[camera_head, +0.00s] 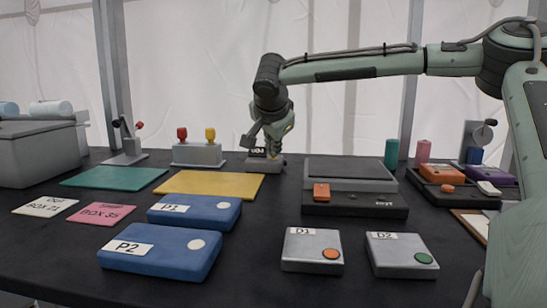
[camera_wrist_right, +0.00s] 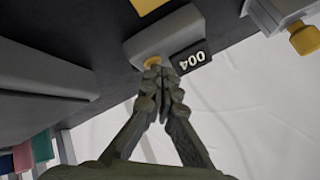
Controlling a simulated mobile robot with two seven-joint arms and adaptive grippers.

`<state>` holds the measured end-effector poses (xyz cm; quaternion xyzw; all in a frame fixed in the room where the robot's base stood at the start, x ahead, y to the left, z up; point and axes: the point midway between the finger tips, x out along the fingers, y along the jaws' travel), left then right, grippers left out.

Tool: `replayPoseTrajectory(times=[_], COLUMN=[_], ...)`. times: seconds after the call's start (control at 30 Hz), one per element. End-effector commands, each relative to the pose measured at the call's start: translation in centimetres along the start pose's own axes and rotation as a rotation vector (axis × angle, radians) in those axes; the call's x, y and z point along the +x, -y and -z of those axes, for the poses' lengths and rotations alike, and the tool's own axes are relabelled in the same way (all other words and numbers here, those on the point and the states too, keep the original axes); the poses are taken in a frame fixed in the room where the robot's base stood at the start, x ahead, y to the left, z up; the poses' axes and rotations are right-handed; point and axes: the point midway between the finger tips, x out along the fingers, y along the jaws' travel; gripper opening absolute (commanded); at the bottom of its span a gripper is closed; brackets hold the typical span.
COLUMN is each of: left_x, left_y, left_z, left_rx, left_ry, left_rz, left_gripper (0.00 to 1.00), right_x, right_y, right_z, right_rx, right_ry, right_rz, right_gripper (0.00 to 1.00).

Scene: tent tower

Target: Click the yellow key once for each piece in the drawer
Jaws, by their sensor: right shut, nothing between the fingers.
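The yellow key (camera_wrist_right: 152,62) is a small round button on a grey counter box (camera_wrist_right: 160,38). The box's dark display (camera_wrist_right: 190,58) appears upside down in the wrist view and seems to read 004. My right gripper (camera_wrist_right: 164,74) is shut and empty, its fingertips right at the key and partly covering it; I cannot tell whether they touch it. In the head view my right gripper (camera_head: 272,150) points down over the counter box (camera_head: 264,164). A grey and black unit (camera_head: 350,170) that may be the drawer stands to the right; no pieces inside it are visible. My left gripper is not in view.
Left of the counter stand a grey box with red and yellow knobs (camera_head: 198,154) and a lever stand (camera_head: 127,152). Blue boxes (camera_head: 160,251) and two grey button boxes (camera_head: 312,250) lie in front. A dark tray (camera_head: 455,198) with coloured pieces is at right.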

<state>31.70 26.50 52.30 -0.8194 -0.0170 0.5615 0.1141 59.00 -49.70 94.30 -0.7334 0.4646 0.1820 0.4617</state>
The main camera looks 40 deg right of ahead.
Motion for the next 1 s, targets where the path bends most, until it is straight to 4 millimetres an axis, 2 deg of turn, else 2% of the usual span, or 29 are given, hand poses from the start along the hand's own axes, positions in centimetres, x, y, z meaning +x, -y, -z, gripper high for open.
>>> replayPoseTrajectory(times=[0.27, 0.57, 1.0], left_x=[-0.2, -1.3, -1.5], left_y=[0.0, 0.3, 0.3], left_z=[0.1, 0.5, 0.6], left_rx=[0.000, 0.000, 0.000], left_ry=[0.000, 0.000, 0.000], left_rz=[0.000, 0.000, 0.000], left_gripper=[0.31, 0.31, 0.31], right_x=[-0.1, -1.2, -1.5], right_y=[0.0, 0.9, 1.1], right_z=[0.1, 0.9, 1.1], right_rx=[-0.001, -0.001, 0.000], right_ry=[0.001, 0.000, 0.000], right_rz=[-0.002, -0.001, -0.001], right_gripper=[0.00, 0.00, 0.00])
